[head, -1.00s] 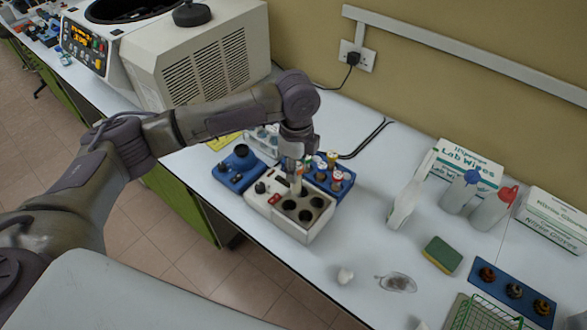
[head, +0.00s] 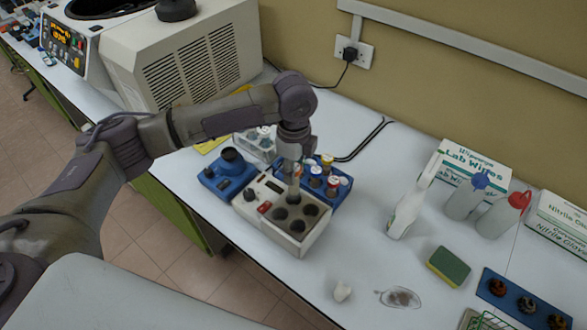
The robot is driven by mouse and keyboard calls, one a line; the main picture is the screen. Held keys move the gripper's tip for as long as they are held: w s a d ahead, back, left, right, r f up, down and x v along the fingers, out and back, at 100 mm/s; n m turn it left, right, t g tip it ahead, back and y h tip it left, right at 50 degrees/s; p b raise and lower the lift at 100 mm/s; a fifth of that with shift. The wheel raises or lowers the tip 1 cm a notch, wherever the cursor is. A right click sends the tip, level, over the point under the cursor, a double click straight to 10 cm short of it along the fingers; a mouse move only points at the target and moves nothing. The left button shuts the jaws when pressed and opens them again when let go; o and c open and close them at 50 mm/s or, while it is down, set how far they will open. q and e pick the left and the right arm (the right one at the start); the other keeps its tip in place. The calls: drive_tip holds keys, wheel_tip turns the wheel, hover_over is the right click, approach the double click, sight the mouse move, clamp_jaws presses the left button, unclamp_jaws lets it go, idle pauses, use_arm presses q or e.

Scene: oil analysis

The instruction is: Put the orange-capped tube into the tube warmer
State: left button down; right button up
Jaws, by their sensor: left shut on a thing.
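The tube warmer (head: 262,222) is the white box with a red switch and several dark wells, on the bench in the middle of the head view. My left gripper (head: 292,166) points down over its back part, shut on a slim tube (head: 294,187). The tube looks upright, its lower end at the back well; I cannot tell how deep it sits. The gripper hides its cap, so I cannot see the cap's colour. My right gripper is out of view.
A blue rack (head: 341,196) with several capped tubes stands close behind and right of the warmer. A blue device (head: 222,178) stands on its left. Bench between warmer and spray bottle is clear.

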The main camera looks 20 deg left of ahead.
use_arm(q)
drive_tip(key=shift+s+f+b, duration=0.15)
drive_tip(key=shift+f+b, duration=0.65)
drive_tip(key=shift+f, duration=0.1)
wheel_tip(320, 180, down, 3)
drive_tip(key=b, duration=0.3)
drive_tip(key=shift+r, duration=0.15)
drive_tip(key=shift+f, duration=0.9)
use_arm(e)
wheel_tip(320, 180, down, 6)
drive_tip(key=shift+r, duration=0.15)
use_arm(q)
drive_tip(key=c, duration=0.7)
unclamp_jaws()
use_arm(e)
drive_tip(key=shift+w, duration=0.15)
